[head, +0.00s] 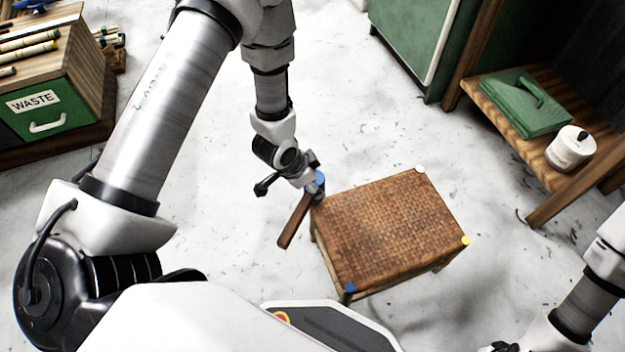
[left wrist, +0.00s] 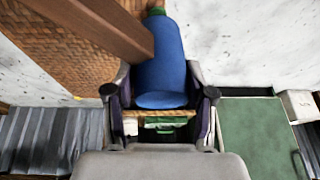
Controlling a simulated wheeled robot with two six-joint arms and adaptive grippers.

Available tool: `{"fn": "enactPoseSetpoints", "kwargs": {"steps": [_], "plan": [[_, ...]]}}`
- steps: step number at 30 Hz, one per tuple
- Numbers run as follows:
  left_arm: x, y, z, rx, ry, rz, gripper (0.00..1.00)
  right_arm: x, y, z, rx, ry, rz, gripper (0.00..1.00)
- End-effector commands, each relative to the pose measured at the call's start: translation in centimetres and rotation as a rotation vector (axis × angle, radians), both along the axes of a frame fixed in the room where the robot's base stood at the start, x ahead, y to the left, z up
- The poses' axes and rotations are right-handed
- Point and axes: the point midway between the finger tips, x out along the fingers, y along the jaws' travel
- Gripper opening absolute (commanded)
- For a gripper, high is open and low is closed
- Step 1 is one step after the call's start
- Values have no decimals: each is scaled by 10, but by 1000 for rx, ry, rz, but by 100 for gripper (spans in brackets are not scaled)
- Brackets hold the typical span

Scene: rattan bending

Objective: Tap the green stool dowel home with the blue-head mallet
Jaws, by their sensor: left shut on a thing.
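The stool (head: 390,225) with a woven brown seat stands upright on the floor. Its visible corners carry white (head: 420,169), yellow (head: 465,240) and blue (head: 350,288) dowel tops. My left gripper (head: 312,184) is at its far-left corner, shut on the mallet's blue head (left wrist: 162,70). The mallet's brown handle (head: 294,220) slants down-left, beside the stool in the head view. In the left wrist view, a small green piece (left wrist: 156,11) shows at the far end of the blue head; whether they touch is unclear. My right gripper (head: 502,347) is partly cut off at the bottom edge.
A wooden cabinet with a green WASTE drawer (head: 62,110) stands at left. A wooden bench (head: 560,180) at right holds a green case (head: 525,105) and a white pot (head: 571,148). A green cabinet (head: 410,40) stands behind. The floor around the stool is mostly clear.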

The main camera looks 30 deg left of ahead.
Motion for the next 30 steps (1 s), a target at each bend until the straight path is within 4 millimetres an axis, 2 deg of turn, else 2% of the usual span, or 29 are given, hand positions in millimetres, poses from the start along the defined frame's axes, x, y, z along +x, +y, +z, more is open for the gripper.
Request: {"fn": "enactPoseSetpoints", "kwargs": {"steps": [1,14,17,22,24,30], "plan": [[0,0,7,0,0,0,0,0,0,7,0,0,0,40],[0,0,4,0,-1,0,0,0,0,5,0,0,0,40],[0,0,-7,0,0,0,0,0,0,-2,0,0,0,40],[0,0,-38,0,0,0,0,0,0,-19,0,1,0,40],[0,0,-32,0,-1,0,0,0,0,-13,0,1,0,40],[0,0,-31,0,-1,0,0,0,0,-12,0,0,0,40]]}}
